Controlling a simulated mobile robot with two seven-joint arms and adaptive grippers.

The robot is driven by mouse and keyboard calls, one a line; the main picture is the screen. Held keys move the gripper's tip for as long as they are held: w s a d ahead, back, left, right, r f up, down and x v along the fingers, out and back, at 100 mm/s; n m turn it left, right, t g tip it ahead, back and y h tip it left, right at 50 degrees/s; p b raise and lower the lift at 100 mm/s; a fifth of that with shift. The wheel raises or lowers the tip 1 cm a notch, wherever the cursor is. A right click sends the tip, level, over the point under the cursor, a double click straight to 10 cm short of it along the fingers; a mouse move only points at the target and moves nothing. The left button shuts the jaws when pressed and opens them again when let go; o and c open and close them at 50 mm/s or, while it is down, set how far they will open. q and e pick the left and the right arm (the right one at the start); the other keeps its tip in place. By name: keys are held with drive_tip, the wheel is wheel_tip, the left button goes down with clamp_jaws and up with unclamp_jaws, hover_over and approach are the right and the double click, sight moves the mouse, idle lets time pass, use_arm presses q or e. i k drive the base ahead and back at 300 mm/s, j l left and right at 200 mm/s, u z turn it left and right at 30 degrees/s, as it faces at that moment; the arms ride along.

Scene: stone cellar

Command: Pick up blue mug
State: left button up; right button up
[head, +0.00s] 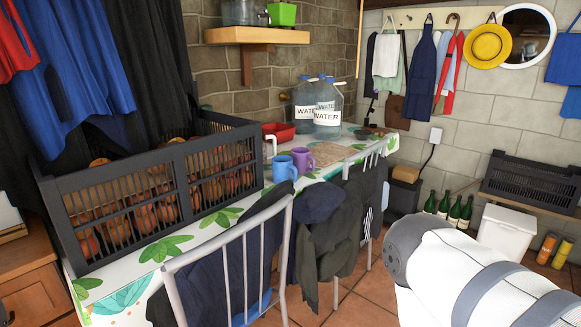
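The blue mug (284,170) stands upright on the table (200,243) with the leaf-patterned cloth, just right of the dark crate. A purple mug (304,158) stands right next to it, slightly farther right. Part of my white and grey arm reaches in at the lower right, well apart from the mugs. Neither of my grippers shows in this view.
A black crate (88,190) of round orange-brown items fills the table's left part. Chairs with draped dark clothes (330,225) line the near side. Water jugs (327,108) and a red container (278,131) stand behind the mugs. Bottles (455,212) stand on the floor.

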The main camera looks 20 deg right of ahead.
sight(282, 167)
drive_tip(key=i+l, duration=0.1)
drive_tip(key=l, duration=0.3)
drive_tip(key=i+l, duration=0.1)
drive_tip(key=l, duration=0.3)
drive_tip(key=i+l, duration=0.1)
drive_tip(key=l, duration=0.3)
drive_tip(key=i+l+u, duration=0.1)
drive_tip(key=l, duration=0.3)
